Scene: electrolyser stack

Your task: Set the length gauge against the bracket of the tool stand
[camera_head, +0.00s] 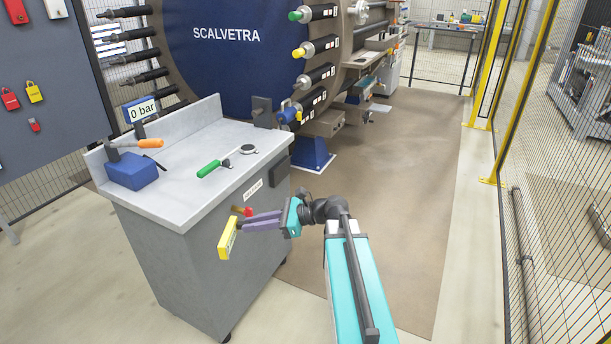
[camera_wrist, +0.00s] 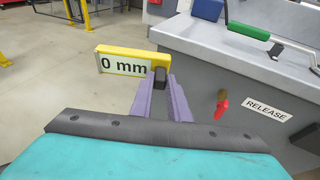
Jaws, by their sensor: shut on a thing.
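The length gauge (camera_head: 228,238) is a yellow bar with a white "0 mm" display, which reads clearly in the wrist view (camera_wrist: 122,66). My gripper (camera_head: 242,223), with purple fingers, is shut on the gauge's dark grip block (camera_wrist: 160,77). The gauge is in the air in front of the grey tool stand (camera_head: 180,265), apart from it. A dark block (camera_head: 279,171) is fixed to the stand's side right of the "RELEASE" label (camera_head: 253,189); I cannot tell whether it is the bracket. A red-tipped part (camera_head: 249,211) shows on the same side below the label.
The blue SCALVETRA stack (camera_head: 225,60) stands behind. Brown floor (camera_head: 400,190) is clear, up to the mesh fence on the right.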

